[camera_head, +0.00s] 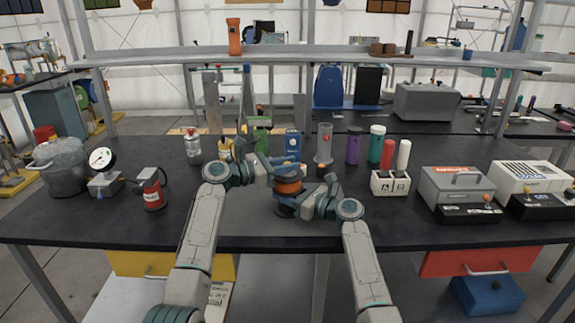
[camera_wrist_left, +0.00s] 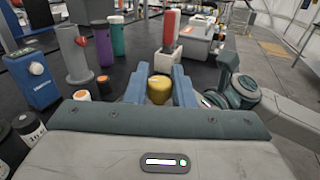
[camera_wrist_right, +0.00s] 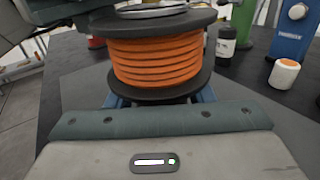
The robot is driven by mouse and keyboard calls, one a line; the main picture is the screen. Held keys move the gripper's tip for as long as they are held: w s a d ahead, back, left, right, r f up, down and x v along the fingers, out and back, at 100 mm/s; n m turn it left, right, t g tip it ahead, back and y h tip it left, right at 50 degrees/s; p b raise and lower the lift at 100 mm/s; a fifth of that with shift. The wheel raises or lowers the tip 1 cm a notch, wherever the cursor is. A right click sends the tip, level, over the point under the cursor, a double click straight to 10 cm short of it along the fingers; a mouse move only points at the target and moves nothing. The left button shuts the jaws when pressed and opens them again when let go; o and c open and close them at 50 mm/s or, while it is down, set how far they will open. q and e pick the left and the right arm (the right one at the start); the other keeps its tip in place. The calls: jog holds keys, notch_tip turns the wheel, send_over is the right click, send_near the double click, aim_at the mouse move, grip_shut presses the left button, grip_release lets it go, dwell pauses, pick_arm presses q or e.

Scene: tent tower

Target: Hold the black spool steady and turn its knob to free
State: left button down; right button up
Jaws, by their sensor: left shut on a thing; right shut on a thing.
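The black spool wound with orange cord (camera_head: 288,187) stands upright near the middle of the table. In the right wrist view the orange cord (camera_wrist_right: 155,60) shows between two black flanges. My left gripper (camera_head: 281,169) is above the spool; in the left wrist view its blue fingers (camera_wrist_left: 160,85) are shut on a yellow knob (camera_wrist_left: 160,92). My right gripper (camera_head: 293,207) is low at the spool's front right. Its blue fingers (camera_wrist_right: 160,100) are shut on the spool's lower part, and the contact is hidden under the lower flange.
A blue box (camera_head: 293,144), a grey cylinder (camera_head: 324,150) and a purple bottle (camera_head: 354,146) stand behind the spool. A white two-slot holder (camera_head: 390,183) is to its right, and a red canister (camera_head: 152,190) to its left. The table front is clear.

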pick_arm(q)
jog(key=shift+f+t, duration=0.1)
jog(key=shift+t, duration=0.2)
jog(key=n+t+y, duration=0.3)
jog(key=n+t, duration=0.1)
jog(key=t, duration=0.1)
jog(key=shift+y, duration=0.3)
jog(key=shift+n+t+y, duration=1.7)
jog(key=shift+n+y, duration=0.1)
jog(key=shift+y, duration=0.3)
jog(key=c, duration=1.3)
grip_release()
notch_tip(320, 180, up, 10)
jog(key=shift+r, duration=0.1)
